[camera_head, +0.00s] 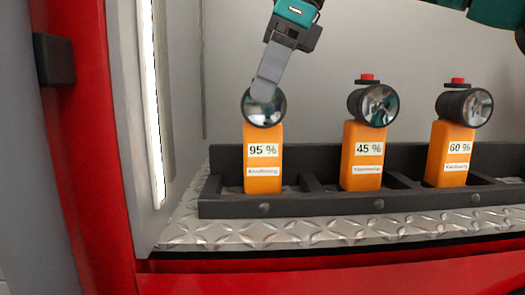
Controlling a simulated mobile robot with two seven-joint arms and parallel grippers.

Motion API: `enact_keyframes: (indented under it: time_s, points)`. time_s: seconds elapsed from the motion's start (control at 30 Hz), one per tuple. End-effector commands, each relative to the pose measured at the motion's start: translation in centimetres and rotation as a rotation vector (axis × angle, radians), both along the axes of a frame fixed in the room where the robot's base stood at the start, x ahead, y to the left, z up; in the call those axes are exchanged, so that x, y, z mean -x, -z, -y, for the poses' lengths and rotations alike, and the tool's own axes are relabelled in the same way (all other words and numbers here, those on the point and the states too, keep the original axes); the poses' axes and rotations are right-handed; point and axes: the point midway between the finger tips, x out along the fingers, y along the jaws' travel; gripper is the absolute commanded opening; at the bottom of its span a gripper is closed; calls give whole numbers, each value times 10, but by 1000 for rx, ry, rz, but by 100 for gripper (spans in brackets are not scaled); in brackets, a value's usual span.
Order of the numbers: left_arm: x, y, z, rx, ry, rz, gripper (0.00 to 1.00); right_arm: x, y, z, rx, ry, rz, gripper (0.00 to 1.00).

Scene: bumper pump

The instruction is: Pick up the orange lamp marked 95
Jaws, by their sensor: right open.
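The orange lamp marked 95 % (263,172) stands upright in the left slot of a dark rack (300,206). Its round lamp head faces me. My right gripper (264,92) comes down from above, and its grey fingers overlap the top of this lamp's head in the view. The fingers line up one behind the other, so the gap between them is hidden. I cannot tell whether they touch the lamp. The lamp stands in its slot. My left gripper is not in view.
Two more orange lamps, marked 45 % (362,165) and 60 % (449,160), stand to the right in the same rack. The rack sits on a metal tread-plate shelf (230,232). A red frame post (90,130) and a light strip (150,110) bound the left side.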

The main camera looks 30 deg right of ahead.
Motion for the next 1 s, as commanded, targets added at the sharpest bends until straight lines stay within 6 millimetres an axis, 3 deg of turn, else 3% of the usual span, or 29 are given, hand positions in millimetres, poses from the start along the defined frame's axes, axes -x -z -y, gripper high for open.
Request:
enact_keyframes:
  time_s: [0.2,0.5,1.0]
  points:
    - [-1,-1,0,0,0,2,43,-3,25,-8,0,0,-1,100]
    - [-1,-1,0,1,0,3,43,-4,28,-9,0,0,1,99]
    - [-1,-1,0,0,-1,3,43,-4,28,-9,0,0,1,51]
